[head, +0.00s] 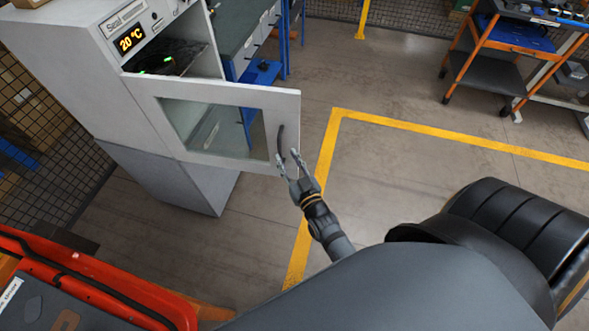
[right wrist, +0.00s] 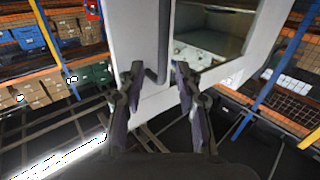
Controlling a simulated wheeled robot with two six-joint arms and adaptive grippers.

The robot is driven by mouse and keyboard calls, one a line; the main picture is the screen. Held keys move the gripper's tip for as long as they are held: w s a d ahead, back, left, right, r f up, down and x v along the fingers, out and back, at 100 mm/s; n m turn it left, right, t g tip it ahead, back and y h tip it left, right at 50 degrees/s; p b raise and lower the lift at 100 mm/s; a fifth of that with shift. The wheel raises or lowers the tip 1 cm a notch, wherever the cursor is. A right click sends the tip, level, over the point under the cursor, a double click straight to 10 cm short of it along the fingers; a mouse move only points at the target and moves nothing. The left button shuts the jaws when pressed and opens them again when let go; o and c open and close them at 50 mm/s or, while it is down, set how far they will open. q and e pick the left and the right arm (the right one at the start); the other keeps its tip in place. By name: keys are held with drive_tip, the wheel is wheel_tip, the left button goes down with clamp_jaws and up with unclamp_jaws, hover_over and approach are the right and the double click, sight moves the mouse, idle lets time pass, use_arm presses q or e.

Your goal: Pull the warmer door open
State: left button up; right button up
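The warmer (head: 70,50) is a pale grey cabinet at the upper left of the head view. Its door (head: 227,90), with a window, stands swung out, and the dark interior shows behind it. A dark curved handle (head: 280,140) is near the door's free edge. My right gripper (head: 287,157) is at the handle's lower end. In the right wrist view its fingers (right wrist: 155,78) are spread apart, with the handle (right wrist: 162,45) between them and gaps showing on both sides. The door (right wrist: 140,40) fills the middle there. My left gripper is out of view.
A green-topped bench (head: 240,30) stands behind the door. An orange-framed cart (head: 510,45) is at the upper right. An orange-red object (head: 90,275) is at the lower left. Floor right of the door, with yellow lines (head: 440,137), is clear.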

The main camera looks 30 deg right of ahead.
drive_tip(key=s, duration=0.6)
drive_tip(key=shift+a, duration=0.15)
drive_tip(key=s+f+n+g+y+b, duration=0.1)
drive_tip(key=s+f+g, duration=0.3)
drive_tip(key=f, duration=1)
drive_tip(key=s+f+g+b, duration=0.1)
drive_tip(key=s+f+g, duration=0.2)
drive_tip(key=f, duration=1.1)
drive_tip(key=s+d+f+g, duration=0.4)
drive_tip(key=s+f, duration=0.5)
drive_tip(key=s, duration=0.3)
drive_tip(key=s+d+f+g+b, duration=0.1)
drive_tip(key=s+d+f+g, duration=0.3)
drive_tip(key=s+f, duration=0.6)
drive_tip(key=shift+s+f+g+h+b, duration=0.15)
drive_tip(key=shift+s+g+h+b, duration=0.2)
drive_tip(key=shift+s+g, duration=0.65)
drive_tip(key=shift+a, duration=0.1)
